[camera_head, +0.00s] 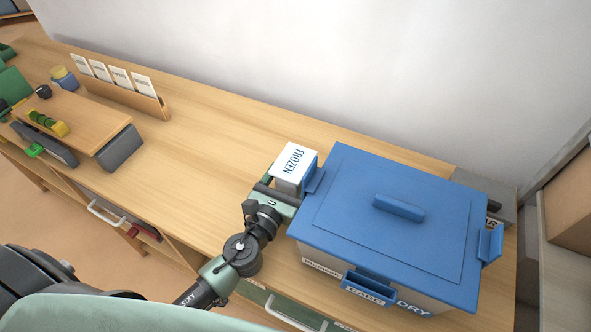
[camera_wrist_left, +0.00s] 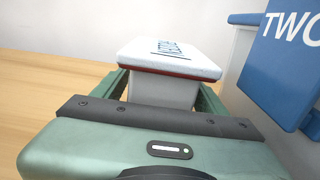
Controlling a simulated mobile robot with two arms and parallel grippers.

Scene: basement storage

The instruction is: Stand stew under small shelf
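A small container (camera_head: 294,165) with a white lid marked FROZEN stands upright beside the left side of the big blue-lidded bin. No stew label is readable on it. It also shows in the left wrist view (camera_wrist_left: 165,88), with a dark red line under the lid. My left gripper (camera_head: 283,192) has its fingers on both sides of the container's body; whether they press on it is unclear. Whether its base touches the table is hidden. The small shelf (camera_head: 85,120), a wooden board on grey supports, stands at the far left. My right gripper is out of view.
The blue-lidded bin (camera_head: 340,215) fills the right of the wooden table. A card holder (camera_head: 125,95) and a small jar (camera_head: 65,78) stand behind the shelf. A yellow-green level (camera_head: 47,123) lies on the shelf. The table between shelf and container is clear.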

